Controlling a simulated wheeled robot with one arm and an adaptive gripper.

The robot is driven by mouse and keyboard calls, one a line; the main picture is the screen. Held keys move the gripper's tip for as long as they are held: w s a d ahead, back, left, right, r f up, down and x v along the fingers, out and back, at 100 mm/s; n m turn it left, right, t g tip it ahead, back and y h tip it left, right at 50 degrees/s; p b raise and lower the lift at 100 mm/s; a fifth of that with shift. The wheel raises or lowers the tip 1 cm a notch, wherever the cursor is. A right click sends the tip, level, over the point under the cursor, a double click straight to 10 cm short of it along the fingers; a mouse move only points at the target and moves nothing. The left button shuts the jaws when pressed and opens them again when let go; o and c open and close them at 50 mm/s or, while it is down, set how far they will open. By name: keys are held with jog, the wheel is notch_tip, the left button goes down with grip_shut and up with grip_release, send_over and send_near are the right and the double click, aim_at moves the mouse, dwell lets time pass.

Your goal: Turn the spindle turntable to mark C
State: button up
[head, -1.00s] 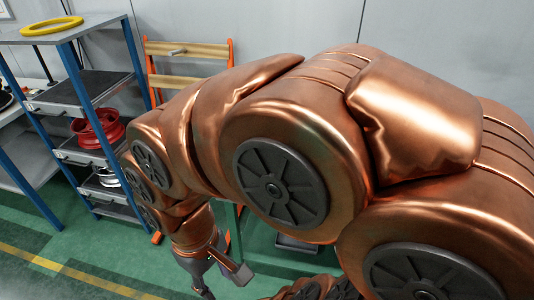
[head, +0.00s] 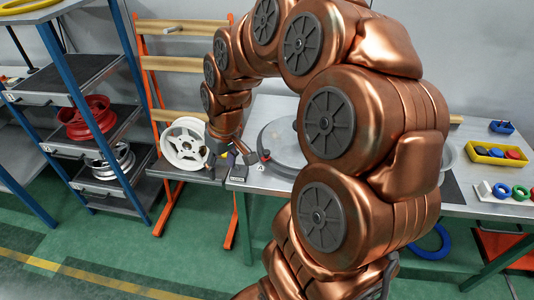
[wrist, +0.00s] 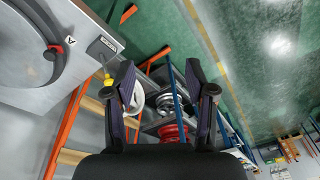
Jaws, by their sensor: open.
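The spindle turntable (head: 272,140) is a round grey disc with a dark rim on the metal bench, partly hidden behind my arm. It also shows at the upper left of the wrist view (wrist: 22,52), where a dark piece with a red part (wrist: 54,50) sits at its rim. A white mark A (head: 264,156) is beside the rim, and it shows in the wrist view (wrist: 70,40). I cannot see mark C. My gripper (head: 231,158) is open and empty, near the bench's left end, apart from the turntable. Its fingers spread in the wrist view (wrist: 161,76).
A dark labelled block (wrist: 103,47) lies at the bench corner. A white wheel (head: 184,144) rests on an orange-framed rack left of the bench. A blue shelf holds a red rim (head: 87,118) and a silver rim (head: 114,158). A yellow tray (head: 495,153) is at the right.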

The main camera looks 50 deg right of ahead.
jog(key=w+d+f+m+t+b, duration=0.1)
jog(key=w+d+f, duration=0.2)
jog(key=d, duration=0.3)
jog(key=w+d+f+t+b, duration=0.1)
jog(key=w+d+f, duration=0.1)
jog(key=d, duration=0.4)
jog(key=m+h, duration=0.1)
jog(key=h, duration=0.1)
send_near(267, 152)
jog(key=f, duration=0.1)
jog(key=shift+t, duration=0.4)
jog(key=shift+p+x, duration=1.15)
jog(key=shift+x, duration=2.7)
grip_shut()
